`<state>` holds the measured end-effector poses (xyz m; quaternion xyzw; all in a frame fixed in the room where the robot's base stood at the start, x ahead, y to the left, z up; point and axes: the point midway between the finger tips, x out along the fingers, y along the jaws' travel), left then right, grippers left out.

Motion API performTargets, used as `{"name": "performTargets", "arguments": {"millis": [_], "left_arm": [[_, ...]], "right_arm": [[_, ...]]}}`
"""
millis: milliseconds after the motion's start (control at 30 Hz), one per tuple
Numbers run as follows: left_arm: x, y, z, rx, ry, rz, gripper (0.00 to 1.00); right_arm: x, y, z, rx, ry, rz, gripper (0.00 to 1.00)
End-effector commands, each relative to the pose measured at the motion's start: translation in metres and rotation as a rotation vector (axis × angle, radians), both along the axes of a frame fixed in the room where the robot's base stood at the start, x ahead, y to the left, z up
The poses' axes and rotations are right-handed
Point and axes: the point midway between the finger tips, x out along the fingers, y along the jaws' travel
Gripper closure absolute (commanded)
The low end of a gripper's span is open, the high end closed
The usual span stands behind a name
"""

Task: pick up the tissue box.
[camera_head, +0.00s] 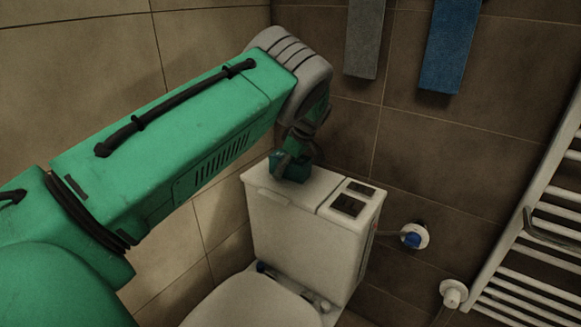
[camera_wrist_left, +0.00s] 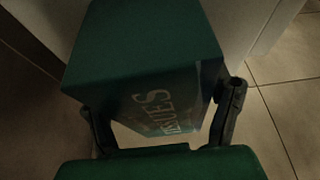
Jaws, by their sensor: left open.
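The tissue box (camera_head: 289,168) is a small teal box on top of the white toilet cistern, partly hidden by my gripper in the head view. In the left wrist view the tissue box (camera_wrist_left: 145,48) is large and close, with pale lettering on its side. My left gripper (camera_head: 300,147) reaches down to the box from above. In the left wrist view the left gripper (camera_wrist_left: 162,100) is open, one finger on each side of the box. I cannot tell whether the fingers touch it. My right gripper is not in view.
The cistern (camera_head: 308,232) has a dark two-part flush panel (camera_head: 352,199) to the right of the box. The toilet lid (camera_head: 250,305) lies below. A grey towel (camera_head: 365,40) and a blue towel (camera_head: 449,45) hang on the tiled wall. A white towel radiator (camera_head: 520,255) stands at the right.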

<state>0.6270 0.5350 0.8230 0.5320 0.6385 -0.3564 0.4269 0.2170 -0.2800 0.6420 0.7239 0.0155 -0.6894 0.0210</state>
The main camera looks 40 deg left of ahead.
Motion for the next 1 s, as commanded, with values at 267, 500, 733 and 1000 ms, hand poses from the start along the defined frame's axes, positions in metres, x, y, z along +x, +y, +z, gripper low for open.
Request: {"name": "performTargets", "arguments": {"millis": [267,500,733,1000], "left_arm": [[0.0,-0.001,0.001,0.001,0.0,0.0,0.75],[0.0,0.0,0.001,0.0,-0.001,0.0,0.81],[0.001,0.0,0.019,0.001,-0.004,-0.001,0.81],[0.001,0.0,0.076,0.002,-0.004,0.0,0.81]], "right_arm": [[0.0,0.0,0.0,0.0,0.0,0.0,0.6],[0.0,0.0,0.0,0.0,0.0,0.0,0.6],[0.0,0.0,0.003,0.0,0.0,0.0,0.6],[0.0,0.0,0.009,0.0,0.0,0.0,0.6]]}}
